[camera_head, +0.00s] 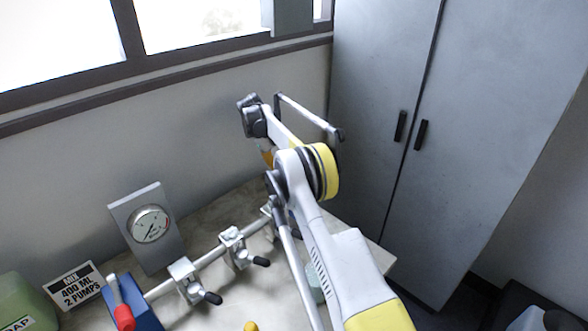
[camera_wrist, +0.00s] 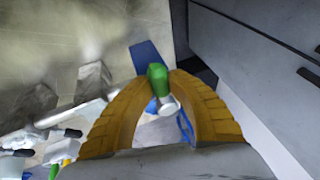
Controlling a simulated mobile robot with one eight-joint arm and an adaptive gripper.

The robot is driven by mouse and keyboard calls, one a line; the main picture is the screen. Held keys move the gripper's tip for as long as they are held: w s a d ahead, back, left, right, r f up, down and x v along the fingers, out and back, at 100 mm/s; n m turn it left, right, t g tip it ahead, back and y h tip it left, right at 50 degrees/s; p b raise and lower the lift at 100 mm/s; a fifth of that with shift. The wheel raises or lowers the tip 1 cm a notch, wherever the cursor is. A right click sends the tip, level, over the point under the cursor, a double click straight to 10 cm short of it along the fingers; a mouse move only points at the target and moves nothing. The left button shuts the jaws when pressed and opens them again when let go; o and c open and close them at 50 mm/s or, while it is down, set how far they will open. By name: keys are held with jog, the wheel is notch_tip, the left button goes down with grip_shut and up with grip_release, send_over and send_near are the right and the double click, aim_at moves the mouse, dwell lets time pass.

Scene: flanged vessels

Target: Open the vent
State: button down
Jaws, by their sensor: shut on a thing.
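In the wrist view, my gripper (camera_wrist: 161,84) has its two yellow fingers closed in an arch around a green-tipped handle (camera_wrist: 156,72). A pale cylindrical part (camera_wrist: 169,105) shows just below the green tip, between the fingers. Blue parts (camera_wrist: 185,125) show below and behind it. I cannot tell from any marking whether this handle is the vent's, nor whether it stands open or shut. In the head view my own arm hides the fingertips and the green handle.
A silver pipe (camera_head: 208,258) with black-handled clamps (camera_head: 236,247) runs along the bench. A gauge (camera_head: 150,224), a red-tipped lever (camera_head: 123,316) on a blue block, a sign (camera_head: 75,286) and a green soap container (camera_head: 24,303) stand left. Grey cabinets (camera_head: 460,130) stand right.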

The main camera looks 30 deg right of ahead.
dwell(0.4)
jog(key=c, duration=1.2)
grip_release()
jog(key=shift+d, duration=0.15)
jog(key=shift+c, duration=0.2)
notch_tip(320, 180, up, 10)
